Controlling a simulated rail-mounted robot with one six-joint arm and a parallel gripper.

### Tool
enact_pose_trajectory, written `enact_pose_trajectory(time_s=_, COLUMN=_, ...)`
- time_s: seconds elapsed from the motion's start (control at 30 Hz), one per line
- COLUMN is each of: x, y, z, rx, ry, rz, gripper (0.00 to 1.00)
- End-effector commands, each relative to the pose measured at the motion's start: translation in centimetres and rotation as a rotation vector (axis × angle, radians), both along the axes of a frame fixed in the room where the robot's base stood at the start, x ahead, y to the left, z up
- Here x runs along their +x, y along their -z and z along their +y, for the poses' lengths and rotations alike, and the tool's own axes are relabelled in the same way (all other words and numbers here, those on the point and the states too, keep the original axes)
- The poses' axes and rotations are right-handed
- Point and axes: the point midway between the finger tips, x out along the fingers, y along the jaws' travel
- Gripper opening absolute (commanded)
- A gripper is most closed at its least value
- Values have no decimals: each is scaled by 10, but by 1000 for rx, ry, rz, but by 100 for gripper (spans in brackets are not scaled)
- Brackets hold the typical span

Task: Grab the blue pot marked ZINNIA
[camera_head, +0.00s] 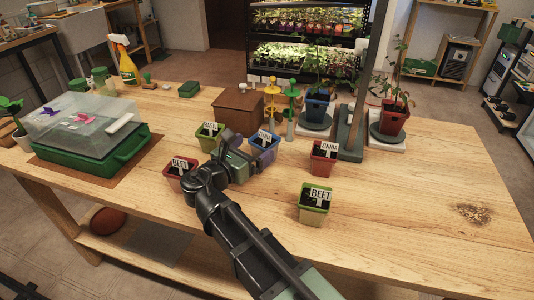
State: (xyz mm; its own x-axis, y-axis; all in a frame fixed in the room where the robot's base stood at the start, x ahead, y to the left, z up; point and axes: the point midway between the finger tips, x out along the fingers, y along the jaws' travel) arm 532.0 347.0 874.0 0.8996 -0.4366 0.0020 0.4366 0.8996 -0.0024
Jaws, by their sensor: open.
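A small blue pot (264,152) with dark soil and a white tag stands on the wooden table; its tag is small and looks like ZINNIA, but I cannot read it surely. My gripper (244,164) is open and empty, close in front and to the left of the blue pot. My arm comes in from the lower right. The gripper hides part of the pot's left side, and I cannot tell whether they touch. A red pot (322,165) to the right also carries a tag that reads ZINNIA.
A green pot (206,144) stands behind left, a red BEET pot (180,185) left, and a green BEET pot (313,214) front right. A brown box (236,112) and yellow and green stakes stand behind. A grey post (362,90) rises at right. The table's right side is clear.

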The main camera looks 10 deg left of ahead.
Motion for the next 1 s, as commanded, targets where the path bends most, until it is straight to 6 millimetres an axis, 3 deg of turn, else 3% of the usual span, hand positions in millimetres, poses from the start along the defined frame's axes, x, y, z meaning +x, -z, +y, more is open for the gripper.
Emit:
enact_pose_trajectory(time_s=0.17, x=7, y=1, z=-3, rx=1, ry=1, rz=0, gripper=100)
enact_pose_trajectory(time_s=0.43, x=48, y=3, z=-22, rx=3, ry=2, rz=1, gripper=100)
enact_pose_trajectory(time_s=0.67, x=51, y=3, z=-24, rx=3, ry=1, rz=1, gripper=98)
enact_pose_trajectory(time_s=1.0, x=50, y=3, z=-24, rx=3, ry=1, rz=1, gripper=46)
